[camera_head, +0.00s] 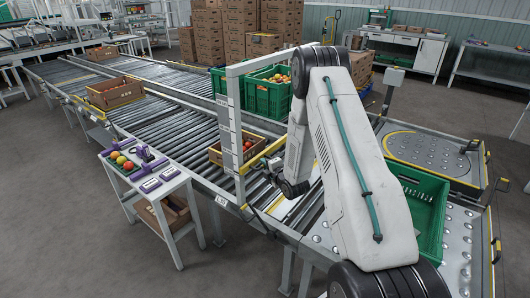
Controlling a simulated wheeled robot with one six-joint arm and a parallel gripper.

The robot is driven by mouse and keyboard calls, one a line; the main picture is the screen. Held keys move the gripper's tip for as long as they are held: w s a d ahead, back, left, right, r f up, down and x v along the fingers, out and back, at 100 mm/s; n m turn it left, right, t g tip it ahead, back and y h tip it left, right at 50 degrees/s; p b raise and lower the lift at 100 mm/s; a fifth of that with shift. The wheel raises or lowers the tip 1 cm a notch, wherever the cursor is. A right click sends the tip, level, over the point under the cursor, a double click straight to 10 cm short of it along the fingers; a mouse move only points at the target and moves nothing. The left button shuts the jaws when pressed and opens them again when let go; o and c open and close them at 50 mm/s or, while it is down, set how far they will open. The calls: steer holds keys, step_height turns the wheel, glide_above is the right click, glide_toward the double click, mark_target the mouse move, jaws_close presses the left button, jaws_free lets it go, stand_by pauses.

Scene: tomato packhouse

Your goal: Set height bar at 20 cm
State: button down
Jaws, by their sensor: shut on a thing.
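A white gate frame (236,128) stands over the roller conveyor, with marks up its near upright that are too small to read. A yellow height bar (254,158) runs from this upright, low across the conveyor. My gripper (264,167) is at the bar near the upright, reaching in from the right, and is shut on it. The fingertips are small, and my wrist partly hides the grip. The bar's far end is hidden.
A crate of tomatoes (217,157) sits on the rollers by the gate, another crate (115,99) farther up the line. Green crates (262,100) stand behind the gate. A small side table (177,183) holds tomatoes and purple tools. An empty green crate (432,190) lies right of my arm.

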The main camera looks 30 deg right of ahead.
steer(key=shift+s+f, duration=0.1)
steer(key=shift+f, duration=1)
steer(key=c, duration=1.5)
jaws_free()
steer(key=s+r, duration=0.1)
steer(key=s, duration=0.6)
steer(key=shift+s+a+r, duration=0.25)
steer(key=shift+s, duration=0.05)
